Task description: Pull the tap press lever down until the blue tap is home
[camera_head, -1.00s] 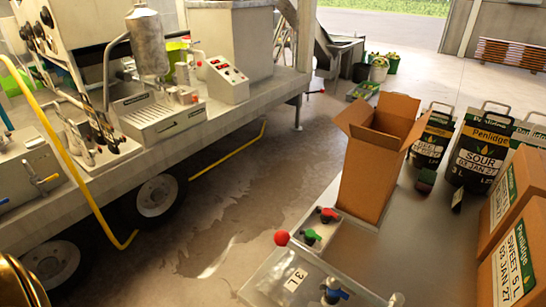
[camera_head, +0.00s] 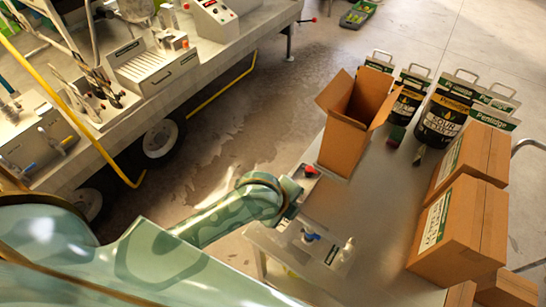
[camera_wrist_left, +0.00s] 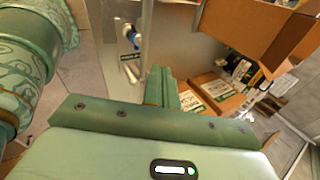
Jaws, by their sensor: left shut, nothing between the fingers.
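The blue tap (camera_head: 310,237) sits at the near end of the metal bench, beside a small label plate. It also shows in the wrist view (camera_wrist_left: 136,40), near a pale round knob. A red tap (camera_head: 310,170) shows behind my left gripper. My left gripper (camera_head: 288,207) reaches in over the bench's left edge, left of the blue tap and apart from it. In the wrist view its fingers (camera_wrist_left: 164,87) are together with nothing between them. The red-ball lever and the green tap are not visible now; my arm covers that area. My right gripper is not in view.
An open cardboard box (camera_head: 347,145) stands on the bench (camera_head: 375,215) behind the taps. The trailer (camera_head: 200,70) stands at the left, with wet floor between. The bench middle is clear.

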